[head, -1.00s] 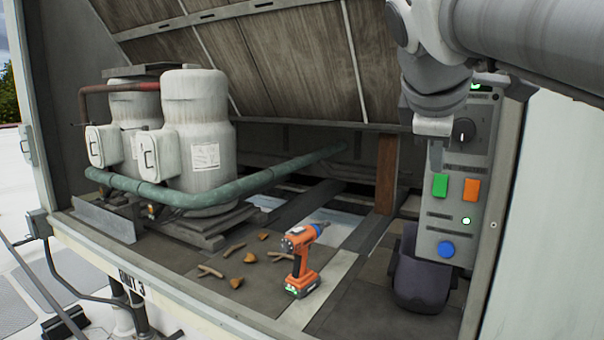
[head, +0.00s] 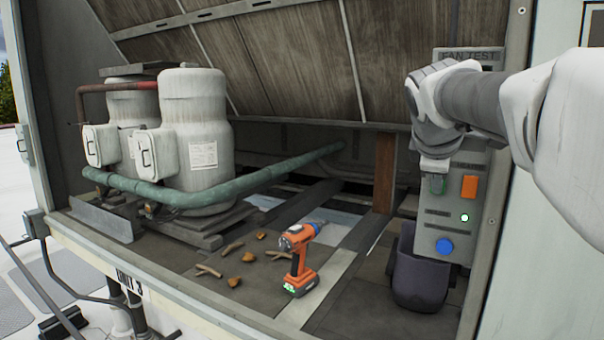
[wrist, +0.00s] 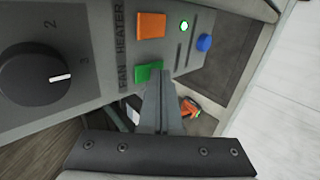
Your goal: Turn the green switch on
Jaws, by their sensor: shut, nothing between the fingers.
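The green switch (head: 437,184) is on the grey control panel (head: 431,230) at the right, partly hidden by my gripper in the head view. In the wrist view the green switch (wrist: 148,72) sits beside the word FAN. My gripper (wrist: 160,80) is shut and empty. Its fingertips overlap the lower edge of the green switch in the wrist view; I cannot tell whether they touch it. In the head view my gripper (head: 433,172) is in front of the panel, at the height of the switch.
The orange switch (head: 469,186) is right of the green one. A lit green lamp (head: 464,217) and a blue button (head: 445,246) are below. A black dial (wrist: 45,75) is on the panel. A drill (head: 299,258) and a dark bin (head: 420,275) stand on the floor.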

